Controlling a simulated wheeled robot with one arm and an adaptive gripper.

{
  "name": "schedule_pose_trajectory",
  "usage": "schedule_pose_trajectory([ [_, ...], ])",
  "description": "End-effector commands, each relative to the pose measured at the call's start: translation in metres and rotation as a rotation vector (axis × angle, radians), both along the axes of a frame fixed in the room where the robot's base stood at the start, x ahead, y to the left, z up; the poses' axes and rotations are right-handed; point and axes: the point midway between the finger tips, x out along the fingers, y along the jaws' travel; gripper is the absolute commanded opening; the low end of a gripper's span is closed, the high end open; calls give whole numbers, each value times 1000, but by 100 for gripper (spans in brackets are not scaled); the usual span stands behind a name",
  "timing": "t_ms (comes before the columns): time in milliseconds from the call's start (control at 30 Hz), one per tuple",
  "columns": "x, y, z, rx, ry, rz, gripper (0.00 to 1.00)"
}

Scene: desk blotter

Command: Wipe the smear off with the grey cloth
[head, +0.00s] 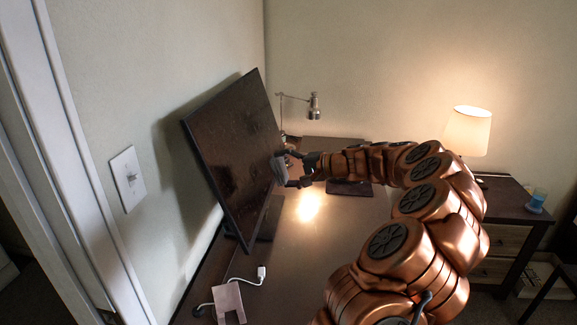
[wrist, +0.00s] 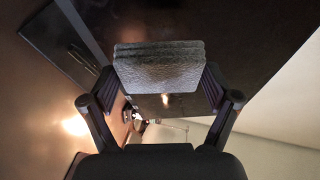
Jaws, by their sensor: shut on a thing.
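My gripper (head: 291,170) is shut on the grey cloth (head: 279,167), a folded pad close in front of the right edge of the dark monitor (head: 230,150). In the wrist view the cloth (wrist: 158,68) sits squarely between both fingers, with the dark screen (wrist: 245,45) behind it. I cannot tell whether the cloth touches the screen. The screen has a faint brownish, mottled look, but I cannot make out a distinct smear; the cloth covers part of the screen in the wrist view.
The monitor stands on a brown desk (head: 310,255) beside the wall. A white cable plug (head: 261,272) and a pale stand (head: 229,301) are at the front. A metal desk lamp (head: 314,106) is behind, and a lit lamp (head: 467,131) stands on the cabinet at right. The desk's middle is clear.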

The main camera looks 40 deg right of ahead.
Motion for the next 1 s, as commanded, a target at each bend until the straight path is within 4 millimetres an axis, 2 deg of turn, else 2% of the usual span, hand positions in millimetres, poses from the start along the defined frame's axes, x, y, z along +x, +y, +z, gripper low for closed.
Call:
schedule_pose_trajectory([
  [600, 35, 31, -15, -1, -1, -1, 60],
  [1000, 38, 34, -16, -1, -1, -1, 60],
])
